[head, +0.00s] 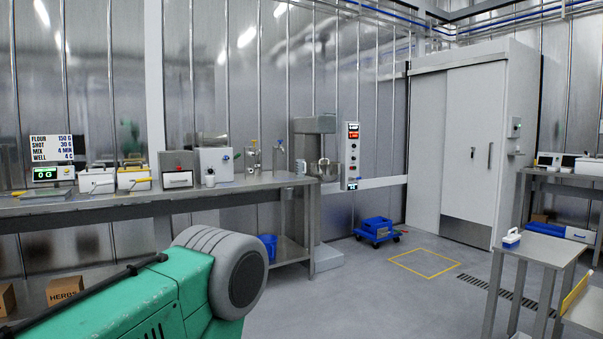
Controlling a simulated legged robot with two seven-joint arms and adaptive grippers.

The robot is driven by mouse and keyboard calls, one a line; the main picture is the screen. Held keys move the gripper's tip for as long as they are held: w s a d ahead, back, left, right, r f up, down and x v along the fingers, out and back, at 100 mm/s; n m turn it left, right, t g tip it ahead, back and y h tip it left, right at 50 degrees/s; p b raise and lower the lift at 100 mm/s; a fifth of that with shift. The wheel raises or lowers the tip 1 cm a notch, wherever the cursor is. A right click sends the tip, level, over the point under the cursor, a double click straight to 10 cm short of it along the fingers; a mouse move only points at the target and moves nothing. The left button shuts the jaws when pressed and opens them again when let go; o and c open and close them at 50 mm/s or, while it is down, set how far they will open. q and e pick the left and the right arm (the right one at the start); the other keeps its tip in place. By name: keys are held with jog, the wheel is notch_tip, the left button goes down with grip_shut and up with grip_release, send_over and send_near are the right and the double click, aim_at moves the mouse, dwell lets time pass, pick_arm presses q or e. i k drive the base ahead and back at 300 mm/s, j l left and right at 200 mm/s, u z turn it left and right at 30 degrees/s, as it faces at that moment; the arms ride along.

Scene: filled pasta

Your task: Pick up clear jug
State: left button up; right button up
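Neither my left nor my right gripper is in view, and nothing is seen touching the vessels.
The steel counter (110,209) also holds a scale (50,175), bins (133,178) and a white box (215,163). A mixer (325,165) stands past its right end. A blue cart (376,230) and a right-hand steel table (540,248) flank open floor.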

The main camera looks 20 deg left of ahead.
aim_at(300, 163)
jog(key=i+u, duration=0.4)
jog(key=i, duration=3.55)
jog(key=i+l+u, duration=0.1)
jog(key=i, duration=1.2)
